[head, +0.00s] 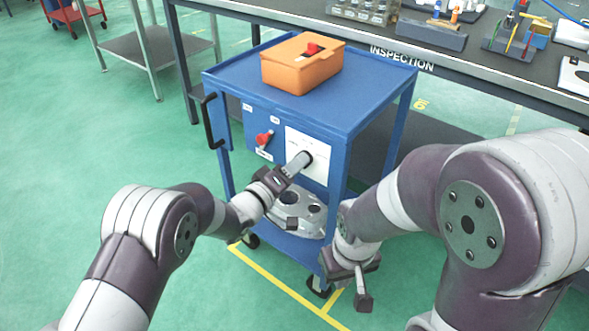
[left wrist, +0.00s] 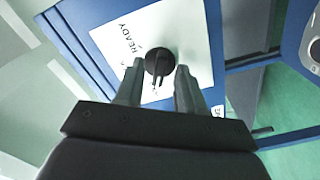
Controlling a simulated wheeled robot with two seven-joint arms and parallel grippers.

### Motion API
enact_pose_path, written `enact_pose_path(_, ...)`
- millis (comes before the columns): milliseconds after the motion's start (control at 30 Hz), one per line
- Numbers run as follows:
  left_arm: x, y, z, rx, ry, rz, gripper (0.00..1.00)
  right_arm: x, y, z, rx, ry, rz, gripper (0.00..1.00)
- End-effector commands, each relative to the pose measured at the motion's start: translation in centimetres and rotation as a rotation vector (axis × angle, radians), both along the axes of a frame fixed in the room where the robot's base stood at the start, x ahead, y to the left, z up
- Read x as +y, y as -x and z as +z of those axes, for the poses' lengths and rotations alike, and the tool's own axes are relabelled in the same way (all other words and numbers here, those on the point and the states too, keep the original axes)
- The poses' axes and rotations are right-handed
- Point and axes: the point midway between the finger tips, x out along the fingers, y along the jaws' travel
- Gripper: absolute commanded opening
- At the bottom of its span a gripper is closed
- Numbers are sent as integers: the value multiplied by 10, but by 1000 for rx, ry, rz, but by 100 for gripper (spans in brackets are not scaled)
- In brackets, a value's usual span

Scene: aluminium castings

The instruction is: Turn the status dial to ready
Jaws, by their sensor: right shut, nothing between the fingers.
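The status dial (left wrist: 160,62) is a round black knob with a raised grip bar on a white plate (left wrist: 190,30) on the blue cart's side. The word READY is printed on the plate, up and left of the dial in the left wrist view. The bar points down in that view, away from READY. My left gripper (left wrist: 160,68) is open, with one fingertip on each side of the dial; contact cannot be told. In the head view my left gripper (head: 300,161) partly covers the dial. My right gripper (head: 352,284) is shut and empty, low beside the cart.
The blue cart (head: 350,100) carries an orange box (head: 298,70) on top and a grey casting (head: 296,213) on its lower shelf. A red handle (head: 264,138) sits left of the plate. The inspection bench (head: 440,68) stands behind.

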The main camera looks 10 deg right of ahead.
Motion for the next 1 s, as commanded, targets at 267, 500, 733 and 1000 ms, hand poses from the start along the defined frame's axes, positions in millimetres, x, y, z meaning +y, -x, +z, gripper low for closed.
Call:
enact_pose_path(267,0,0,0,0,0,0,0,0,0,0,0,0,0,0)
enact_pose_path(500,0,0,0,-4,-5,0,0,0,0,0,0,0,0,0)
enact_pose_path(733,0,0,0,-58,-47,0,0,0,0,1,0,0,0,0)
enact_pose_path(1000,1,1,0,-220,-173,0,0,0,0,2,0,0,0,0)
